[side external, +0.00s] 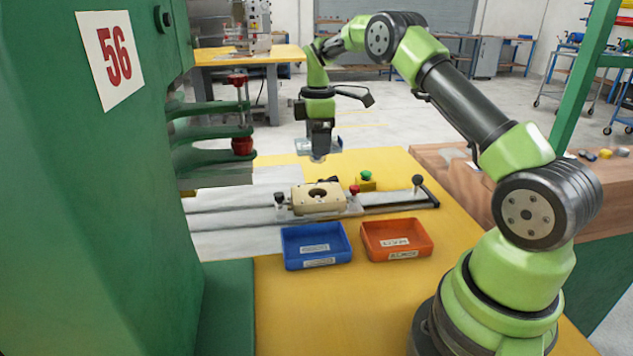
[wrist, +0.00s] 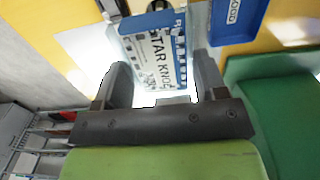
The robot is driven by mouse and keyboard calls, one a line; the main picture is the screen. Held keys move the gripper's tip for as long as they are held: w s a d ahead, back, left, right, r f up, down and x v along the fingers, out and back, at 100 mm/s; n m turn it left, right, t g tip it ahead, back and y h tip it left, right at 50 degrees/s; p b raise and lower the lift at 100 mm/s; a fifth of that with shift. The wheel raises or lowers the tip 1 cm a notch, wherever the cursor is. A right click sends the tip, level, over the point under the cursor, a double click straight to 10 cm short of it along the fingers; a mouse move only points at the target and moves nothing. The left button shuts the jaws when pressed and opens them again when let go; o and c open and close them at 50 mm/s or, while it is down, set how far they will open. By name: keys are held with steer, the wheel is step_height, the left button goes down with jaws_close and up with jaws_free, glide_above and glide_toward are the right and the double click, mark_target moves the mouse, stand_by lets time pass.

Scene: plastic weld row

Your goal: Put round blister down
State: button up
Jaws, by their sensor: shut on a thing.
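My gripper (side external: 321,146) hangs over the far part of the yellow table, above and behind the beige nest block (side external: 305,203), with air below it. It is shut on the round blister (side external: 318,157), whose clear part shows below the fingers. In the wrist view my gripper (wrist: 158,92) has a finger on each side of the blister's white and blue printed card (wrist: 158,55), which reads "STAR KNO". Glare hides the clear part there. The nest block has a dark round opening and sits on a slide rail.
A blue bin (side external: 288,261) and an orange bin (side external: 371,254) stand on the near side of the table. A green button (side external: 367,175) on a yellow box and a lever (side external: 418,184) stand near the rail. The green press (side external: 110,200) fills the left.

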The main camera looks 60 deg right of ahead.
steer(key=s+a+f, duration=0.1)
steer(key=s+a, duration=0.2)
steer(key=a, duration=0.3)
glide_above(315, 249)
step_height(315, 249, down, 12)
steer(key=shift+r, duration=0.2)
steer(key=shift+f, duration=0.15)
steer(key=o, duration=0.8)
